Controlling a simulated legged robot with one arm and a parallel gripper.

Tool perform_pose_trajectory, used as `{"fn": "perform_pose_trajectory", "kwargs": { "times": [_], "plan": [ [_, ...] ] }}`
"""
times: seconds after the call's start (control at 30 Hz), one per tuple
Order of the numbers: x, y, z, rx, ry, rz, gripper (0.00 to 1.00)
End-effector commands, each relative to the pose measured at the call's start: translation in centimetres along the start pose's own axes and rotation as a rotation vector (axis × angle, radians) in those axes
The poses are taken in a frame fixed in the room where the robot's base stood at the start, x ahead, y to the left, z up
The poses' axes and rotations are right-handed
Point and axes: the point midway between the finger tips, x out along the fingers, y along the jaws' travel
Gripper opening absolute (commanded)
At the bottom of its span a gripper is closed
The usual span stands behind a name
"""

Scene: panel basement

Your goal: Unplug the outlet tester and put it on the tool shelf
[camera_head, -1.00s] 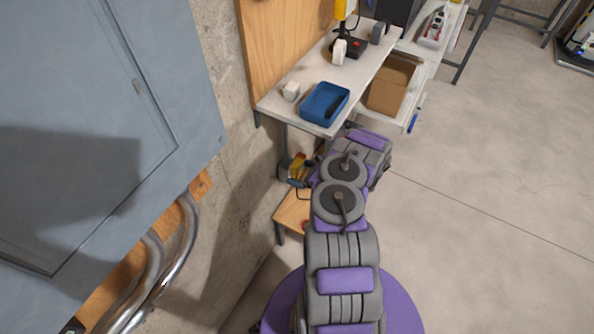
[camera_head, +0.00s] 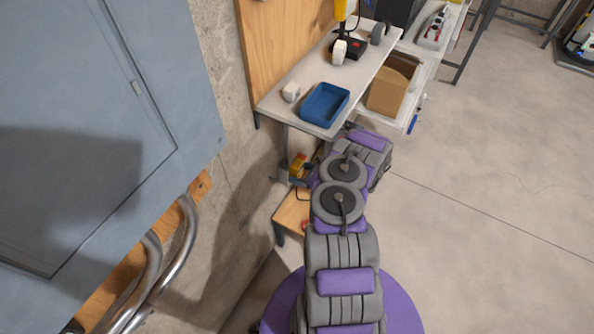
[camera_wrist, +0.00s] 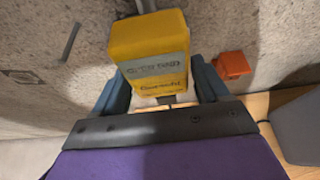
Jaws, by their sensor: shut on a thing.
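The outlet tester, a yellow block with a grey label, fills the upper middle of the wrist view (camera_wrist: 150,55). It sits between the two blue-grey fingers of my gripper (camera_wrist: 160,92), which are shut on it. In the head view, the yellow tester (camera_head: 299,162) shows small beside the concrete wall, below the white bench; my arm partly hides the gripper there. I cannot tell whether the tester still touches an outlet. A low wooden shelf (camera_head: 291,210) stands below it, partly behind my arm. I cannot tell whether this or the white bench (camera_head: 275,104) is the tool shelf.
The bench carries a blue tray (camera_head: 325,104), a white cup-like item (camera_head: 291,92) and a yellow-and-black tool (camera_head: 345,40). A cardboard box (camera_head: 388,92) sits right of it. A grey cabinet (camera_head: 90,120) and metal pipes (camera_head: 165,275) are on the left. Floor at right is open.

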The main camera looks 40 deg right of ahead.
Motion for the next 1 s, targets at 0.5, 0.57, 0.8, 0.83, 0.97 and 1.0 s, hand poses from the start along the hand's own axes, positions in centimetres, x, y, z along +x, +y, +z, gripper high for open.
{"fn": "perform_pose_trajectory", "kwargs": {
  "times": [0.5,0.57,0.8,0.83,0.97,1.0],
  "plan": [
    [-0.6,0.0,0.0,0.002,0.001,0.0,0.85],
    [-1.3,-0.1,0.0,0.002,0.0,-0.001,0.85],
    [-6.1,-0.1,0.2,0.004,-0.001,-0.002,0.85],
    [-6.8,-0.1,0.2,0.004,0.0,-0.002,0.85],
    [-9.7,-0.1,0.1,0.002,0.002,-0.001,0.85],
    [-10.6,-0.2,0.1,0.002,0.002,-0.002,0.85]
  ]
}}
